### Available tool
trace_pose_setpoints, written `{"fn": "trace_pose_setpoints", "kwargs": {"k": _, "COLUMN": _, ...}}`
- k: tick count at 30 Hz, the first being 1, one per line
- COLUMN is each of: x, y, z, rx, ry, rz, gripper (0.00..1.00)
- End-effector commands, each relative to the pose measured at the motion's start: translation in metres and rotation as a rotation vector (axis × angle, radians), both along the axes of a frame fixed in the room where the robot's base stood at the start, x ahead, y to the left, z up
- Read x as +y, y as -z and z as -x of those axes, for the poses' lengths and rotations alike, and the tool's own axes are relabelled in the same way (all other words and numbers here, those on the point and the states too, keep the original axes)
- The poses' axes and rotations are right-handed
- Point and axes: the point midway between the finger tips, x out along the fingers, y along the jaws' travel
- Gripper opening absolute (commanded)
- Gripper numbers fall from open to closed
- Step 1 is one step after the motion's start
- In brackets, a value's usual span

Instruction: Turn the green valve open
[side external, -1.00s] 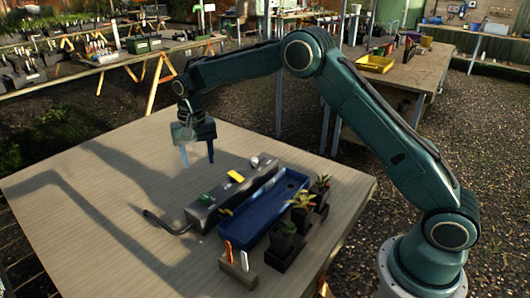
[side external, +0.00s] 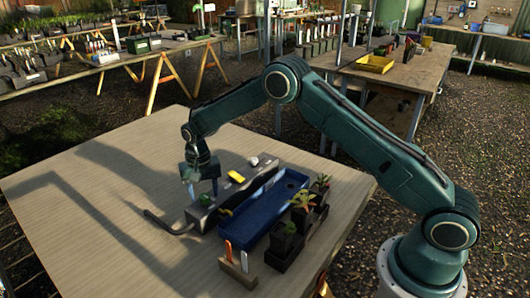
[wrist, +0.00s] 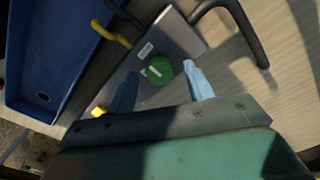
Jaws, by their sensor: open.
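The green valve (side external: 207,200) is a small round knob on top of the long grey box (side external: 225,207), near the end with the bent dark pipe (side external: 160,222). In the wrist view the green valve (wrist: 158,70) shows as a disc with a pale bar across it, beside a white label. My gripper (side external: 202,189) is open and points down above the valve. In the wrist view its pale blue fingers are on either side of the knob, apart from it as seen there. I cannot tell how far the fingertips are above the knob.
A yellow knob (side external: 236,177) and a white knob (side external: 254,161) stand farther along the box. A blue tray (side external: 270,208) lies alongside, with potted plants (side external: 303,208) beyond it. A block with orange and white markers (side external: 238,266) stands in front. The table's left side is clear.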

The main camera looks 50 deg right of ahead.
Motion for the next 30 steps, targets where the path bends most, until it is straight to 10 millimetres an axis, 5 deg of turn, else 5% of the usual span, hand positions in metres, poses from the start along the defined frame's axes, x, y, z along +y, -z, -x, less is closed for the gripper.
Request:
{"fn": "trace_pose_setpoints", "kwargs": {"k": 11, "x": 0.0000, "y": 0.0048, "z": 0.0002, "rx": 0.000, "ry": 0.000, "rz": 0.000, "gripper": 0.52}}
{"fn": "trace_pose_setpoints", "kwargs": {"k": 18, "x": 0.0000, "y": 0.0045, "z": 0.0001, "rx": 0.000, "ry": 0.000, "rz": 0.000, "gripper": 0.07}}
{"fn": "trace_pose_setpoints", "kwargs": {"k": 30, "x": -0.0002, "y": 0.0042, "z": 0.0000, "rx": 0.001, "ry": -0.043, "rz": 0.001, "gripper": 0.07}}
